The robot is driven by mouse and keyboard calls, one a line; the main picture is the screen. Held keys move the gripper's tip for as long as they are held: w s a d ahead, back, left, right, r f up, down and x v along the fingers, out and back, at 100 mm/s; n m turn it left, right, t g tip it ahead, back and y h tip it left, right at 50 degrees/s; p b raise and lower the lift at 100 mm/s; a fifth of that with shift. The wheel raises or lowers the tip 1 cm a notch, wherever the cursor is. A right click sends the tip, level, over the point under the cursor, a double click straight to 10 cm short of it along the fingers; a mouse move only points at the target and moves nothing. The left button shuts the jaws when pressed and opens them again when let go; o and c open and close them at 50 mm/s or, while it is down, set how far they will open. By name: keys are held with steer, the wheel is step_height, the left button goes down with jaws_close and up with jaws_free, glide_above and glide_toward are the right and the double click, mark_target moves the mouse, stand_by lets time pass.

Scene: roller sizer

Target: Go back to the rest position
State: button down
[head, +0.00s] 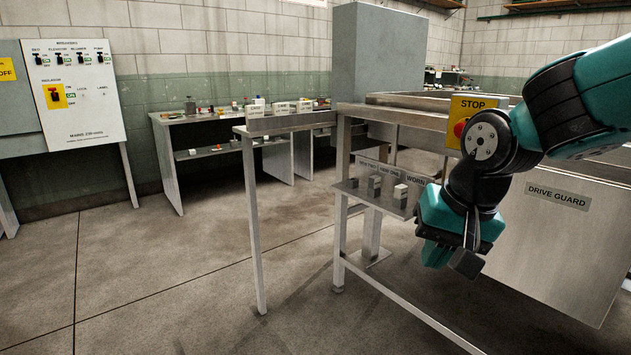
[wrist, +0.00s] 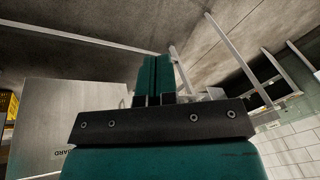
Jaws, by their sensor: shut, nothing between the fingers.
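My gripper (head: 452,258) hangs at the right in the head view, in front of the machine and its drive guard (head: 560,225). It points down and to the left, below my teal and black arm. In the wrist view my gripper (wrist: 154,75) shows its teal fingers close together with nothing between them. The fingers appear apart from the machine. A small shelf (head: 350,190) with several small blocks stands just left of the gripper in the head view.
A yellow stop box (head: 465,115) sits on the machine behind my arm. A thin-legged stand (head: 255,220) is in the middle. A bench (head: 175,165) and a panel (head: 75,90) with switches line the back wall. The floor at the left front is clear.

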steer(key=s+a+f+n+g+y, duration=0.1)
steer(key=s+a+n+g+y, duration=0.15)
steer(key=s+n, duration=1.1)
steer(key=s+r+m+p, duration=0.2)
steer(key=r+p, duration=0.9)
steer(key=s+r+m+p, duration=0.2)
steer(key=r+p, duration=0.9)
steer(key=shift+s+d+r, duration=0.15)
steer(key=shift+s+d, duration=0.15)
steer(key=shift+h, duration=0.25)
